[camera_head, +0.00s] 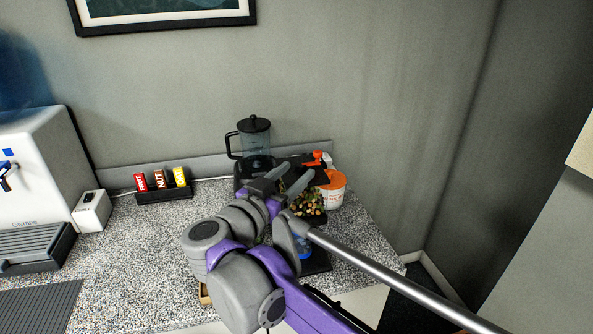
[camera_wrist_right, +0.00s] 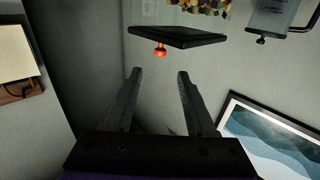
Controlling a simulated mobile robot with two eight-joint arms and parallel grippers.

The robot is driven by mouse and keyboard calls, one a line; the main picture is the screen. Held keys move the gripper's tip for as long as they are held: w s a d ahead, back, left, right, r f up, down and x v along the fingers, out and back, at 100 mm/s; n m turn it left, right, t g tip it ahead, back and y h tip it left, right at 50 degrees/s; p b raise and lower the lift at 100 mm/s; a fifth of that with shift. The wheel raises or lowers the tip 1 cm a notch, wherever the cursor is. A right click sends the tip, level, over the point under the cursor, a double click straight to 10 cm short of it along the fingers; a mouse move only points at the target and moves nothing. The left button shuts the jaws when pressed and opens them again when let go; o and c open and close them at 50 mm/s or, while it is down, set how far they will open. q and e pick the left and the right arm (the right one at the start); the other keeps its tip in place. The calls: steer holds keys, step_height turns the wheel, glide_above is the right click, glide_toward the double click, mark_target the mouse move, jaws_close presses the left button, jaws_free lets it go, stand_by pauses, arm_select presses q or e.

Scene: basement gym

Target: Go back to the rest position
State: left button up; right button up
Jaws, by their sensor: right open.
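My right arm reaches in from the bottom of the head view over the speckled counter (camera_head: 140,245). My left gripper is in neither view.
An orange and white tub (camera_head: 334,190) stands right of the gripper, near a multicoloured item (camera_head: 311,203) partly hidden by my arm. A rack of bars (camera_head: 163,193), a small white box (camera_head: 91,211) and a white machine (camera_head: 38,160) stand left. The counter's left middle is clear.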

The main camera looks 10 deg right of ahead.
steer(key=r+t+y, duration=0.1)
steer(key=w+r+n+t+y+p, duration=0.1)
steer(key=r+n+t+y, duration=0.1)
steer(key=t, duration=0.1)
steer(key=shift+w+a, duration=0.15)
steer(key=shift+w, duration=0.1)
steer(key=s+a+f+n+g+y+p, duration=0.2)
steer(key=s+a+f+n+y+p, duration=0.2)
steer(key=s+f+n+y, duration=0.65)
steer(key=s+d+f+m+g+p, duration=0.1)
steer(key=s+d+f+m+g, duration=0.1)
steer(key=s+d+f+g, duration=0.3)
steer(key=s+d+f+m+g+h+p, duration=0.1)
steer(key=s+d+f+g, duration=0.3)
steer(key=s+f, duration=0.7)
step_height(320, 180, down, 3)
steer(key=shift+s+d+r+m+g+p, duration=0.25)
steer(key=shift+d+m+g, duration=0.2)
steer(key=shift+d, duration=0.5)
